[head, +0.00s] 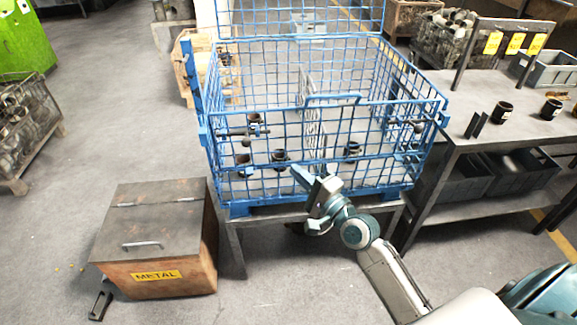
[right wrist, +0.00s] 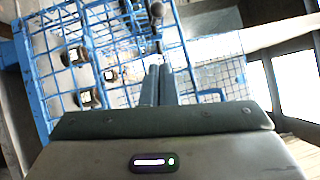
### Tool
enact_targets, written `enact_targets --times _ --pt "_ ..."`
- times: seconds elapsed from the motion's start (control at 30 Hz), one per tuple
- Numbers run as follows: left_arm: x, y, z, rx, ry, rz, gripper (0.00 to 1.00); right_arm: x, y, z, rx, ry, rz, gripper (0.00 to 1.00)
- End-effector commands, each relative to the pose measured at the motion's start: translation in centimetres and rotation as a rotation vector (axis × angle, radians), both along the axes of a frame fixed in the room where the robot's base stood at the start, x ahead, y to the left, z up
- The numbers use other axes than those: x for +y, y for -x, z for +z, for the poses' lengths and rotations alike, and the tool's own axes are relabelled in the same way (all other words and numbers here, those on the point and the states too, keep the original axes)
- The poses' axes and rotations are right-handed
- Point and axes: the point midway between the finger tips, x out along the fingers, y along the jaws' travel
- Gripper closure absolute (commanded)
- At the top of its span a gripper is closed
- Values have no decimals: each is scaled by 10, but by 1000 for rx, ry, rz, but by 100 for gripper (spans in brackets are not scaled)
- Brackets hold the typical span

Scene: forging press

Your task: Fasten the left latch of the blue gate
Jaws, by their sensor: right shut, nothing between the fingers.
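The blue gate (head: 312,150) is the wire-mesh front of a blue cage, upright, with a raised handle at its top middle. The left latch (head: 240,133) is a dark bar near the gate's left end; whether it is fastened is too small to tell. Another dark latch part (head: 405,122) shows near the right end. My right gripper (head: 302,174) is shut and empty, in front of the gate's lower middle, right of and below the left latch. In the right wrist view its shut fingers (right wrist: 159,84) point toward blue mesh and a dark knobbed rod (right wrist: 157,14). My left gripper is not in view.
The cage (head: 290,208) stands on a grey table and holds several dark cylindrical parts. A metal-lidded box (head: 155,225) labelled METAL stands at the lower left. A workbench (head: 490,105) with dark cups is close on the right.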

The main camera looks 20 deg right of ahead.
Motion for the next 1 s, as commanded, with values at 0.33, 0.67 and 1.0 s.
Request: enact_targets --times 0.33,0.67,1.0 --pt "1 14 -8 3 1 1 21 22 -70 12 -2 -4 0 100" --pt "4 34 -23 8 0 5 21 54 -94 19 1 -2 -1 100" --pt "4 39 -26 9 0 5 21 59 -97 19 0 0 -1 100"
